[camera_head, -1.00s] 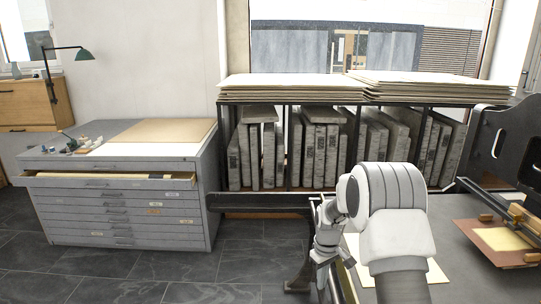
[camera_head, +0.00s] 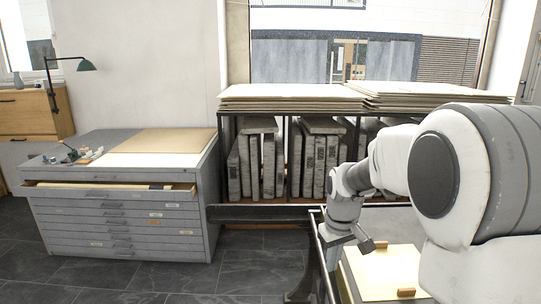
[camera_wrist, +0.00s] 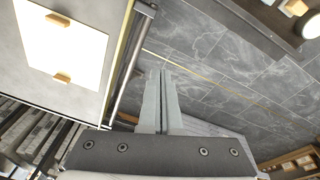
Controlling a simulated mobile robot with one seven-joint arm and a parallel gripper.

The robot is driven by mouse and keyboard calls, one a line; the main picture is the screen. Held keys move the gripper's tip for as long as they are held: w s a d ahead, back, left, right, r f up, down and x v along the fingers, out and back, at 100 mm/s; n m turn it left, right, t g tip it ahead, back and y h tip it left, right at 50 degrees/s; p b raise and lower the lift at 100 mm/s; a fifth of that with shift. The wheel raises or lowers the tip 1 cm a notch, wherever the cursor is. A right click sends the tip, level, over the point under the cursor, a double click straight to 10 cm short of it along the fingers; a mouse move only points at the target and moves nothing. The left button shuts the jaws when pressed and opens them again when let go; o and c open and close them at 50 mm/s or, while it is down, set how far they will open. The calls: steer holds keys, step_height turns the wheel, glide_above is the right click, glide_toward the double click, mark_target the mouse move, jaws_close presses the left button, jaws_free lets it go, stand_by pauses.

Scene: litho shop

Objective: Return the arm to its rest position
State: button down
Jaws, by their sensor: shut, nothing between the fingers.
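My gripper (camera_wrist: 162,72) shows in the wrist view with its two grey fingers together and nothing between them. It points over the dark tiled floor (camera_wrist: 215,65), beside a table edge. In the head view my white arm fills the right side, bent, with its wrist end hanging near the left edge of a table. The fingers are too small there to make out clearly.
A cream sheet (camera_head: 372,272) with two small wooden blocks lies on the table; it also shows in the wrist view (camera_wrist: 60,45). A rack (camera_head: 283,190) of stone slabs stands behind.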

steer(key=s+r+m+t+p, duration=0.2)
steer(key=s+r, duration=1)
steer(key=s+r+m+t+p, duration=0.1)
steer(key=s+r+m, duration=0.1)
steer(key=s, duration=1.1)
steer(key=shift+a+r+t+p, duration=0.25)
steer(key=shift+r+t+p, duration=0.15)
steer(key=shift+r, duration=0.05)
